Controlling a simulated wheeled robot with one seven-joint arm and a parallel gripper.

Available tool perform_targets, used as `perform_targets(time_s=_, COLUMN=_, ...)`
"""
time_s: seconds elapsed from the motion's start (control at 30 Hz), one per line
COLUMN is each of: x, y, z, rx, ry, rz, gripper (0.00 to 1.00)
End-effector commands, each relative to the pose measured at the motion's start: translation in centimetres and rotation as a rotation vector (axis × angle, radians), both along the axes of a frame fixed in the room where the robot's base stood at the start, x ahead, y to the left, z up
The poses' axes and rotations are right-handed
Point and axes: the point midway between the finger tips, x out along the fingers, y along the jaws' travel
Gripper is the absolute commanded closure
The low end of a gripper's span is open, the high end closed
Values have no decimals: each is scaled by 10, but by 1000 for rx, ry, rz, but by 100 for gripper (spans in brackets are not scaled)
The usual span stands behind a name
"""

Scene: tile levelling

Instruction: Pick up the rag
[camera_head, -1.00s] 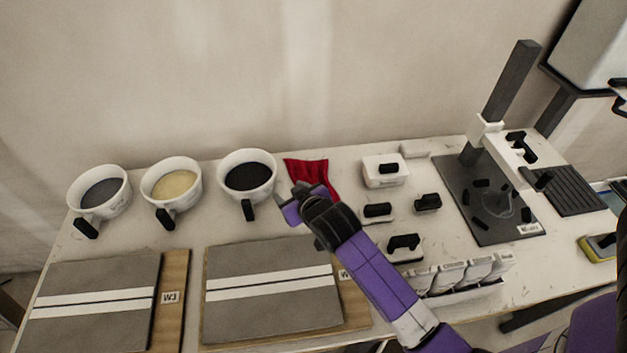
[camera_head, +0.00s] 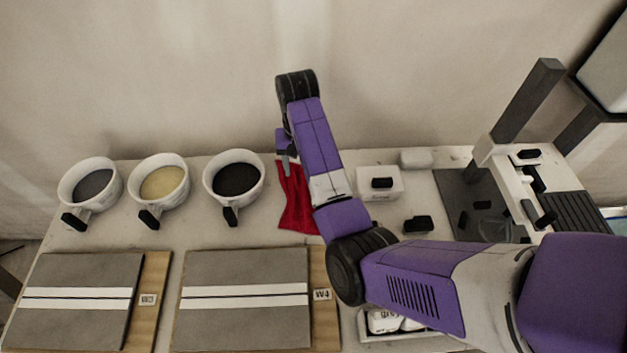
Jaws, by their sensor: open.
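The red rag (camera_head: 295,202) lies on the worktable, right of the cup of black material. My arm covers its right part. My gripper (camera_head: 287,165) hangs at the rag's upper left edge, pointing down. Its fingers are partly hidden by my arm, and I cannot tell whether they touch the cloth. The gripper is open, with nothing seen in it.
Three white cups with dark handles, holding grey (camera_head: 93,186), yellow (camera_head: 161,182) and black (camera_head: 236,179) material, stand at left. Two tiled boards (camera_head: 75,327) (camera_head: 245,335) lie in front. A white box (camera_head: 366,188) and a dark stand (camera_head: 527,100) are at right.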

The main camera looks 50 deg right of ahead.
Motion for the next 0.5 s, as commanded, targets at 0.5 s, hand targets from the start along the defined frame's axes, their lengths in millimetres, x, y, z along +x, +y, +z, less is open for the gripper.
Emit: perform_targets(time_s=0.5, x=-4, y=7, z=-53, rx=8, ry=16, rz=0, gripper=45)
